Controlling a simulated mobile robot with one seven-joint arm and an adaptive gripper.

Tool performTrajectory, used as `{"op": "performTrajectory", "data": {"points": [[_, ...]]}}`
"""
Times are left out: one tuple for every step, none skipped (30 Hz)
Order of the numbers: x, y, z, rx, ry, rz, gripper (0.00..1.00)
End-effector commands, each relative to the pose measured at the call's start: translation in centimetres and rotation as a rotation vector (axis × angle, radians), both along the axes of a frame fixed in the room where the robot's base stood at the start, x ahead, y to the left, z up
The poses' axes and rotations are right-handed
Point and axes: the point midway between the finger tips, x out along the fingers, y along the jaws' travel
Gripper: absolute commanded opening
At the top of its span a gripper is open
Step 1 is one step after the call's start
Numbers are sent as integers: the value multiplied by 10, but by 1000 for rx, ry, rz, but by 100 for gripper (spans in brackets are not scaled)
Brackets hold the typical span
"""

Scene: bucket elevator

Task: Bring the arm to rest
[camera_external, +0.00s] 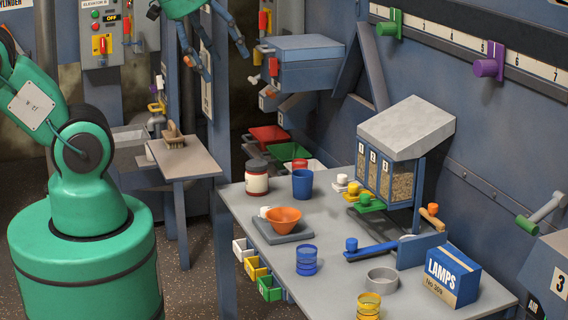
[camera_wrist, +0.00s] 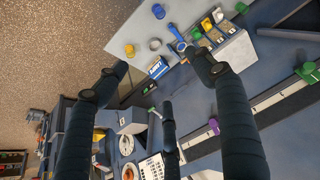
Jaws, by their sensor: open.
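My gripper (camera_external: 225,66) shows at the top of the external view, with its dark fingers spread and hanging downward. It is open, and nothing is between the fingers. It is up in the air, apart from the grey worktable (camera_external: 340,285) and left of the blue box-shaped unit on the wall. The upper part of my arm is cut off by the frame's top edge. In the wrist view, my gripper (camera_wrist: 157,57) has its dark fingers wide apart, with the table and wall panel seen beyond them at a distance.
The table carries an orange bowl (camera_external: 284,218), a blue cup (camera_external: 303,183), a lidded jar (camera_external: 257,178), a LAMPS box (camera_external: 452,277) and a hopper (camera_external: 405,130). A small side table (camera_external: 190,163) holds a brush.

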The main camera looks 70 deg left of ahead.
Motion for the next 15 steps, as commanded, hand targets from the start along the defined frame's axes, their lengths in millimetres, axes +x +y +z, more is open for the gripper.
{"op": "performTrajectory", "data": {"points": [[-2,-1,-1,-2,-2,-1,68],[-3,-1,-1,-2,-2,-1,68],[-4,-1,-2,-2,-2,-1,68],[-4,-2,-2,-2,-3,0,68],[-4,-2,-2,-2,-3,0,68],[-4,-1,-2,-2,-2,0,68],[-4,-1,-2,-2,-2,0,68],[-4,-1,-2,-2,-2,0,68],[-4,-1,-2,-2,-3,0,68],[-4,-1,-2,-2,-3,0,68],[-4,-1,-2,-2,-3,0,68],[-4,-1,-2,-2,-3,0,68],[-4,-1,-2,-2,-3,0,68],[-4,-1,-3,-2,-3,0,68],[-4,-1,-5,-2,-3,0,68]]}}
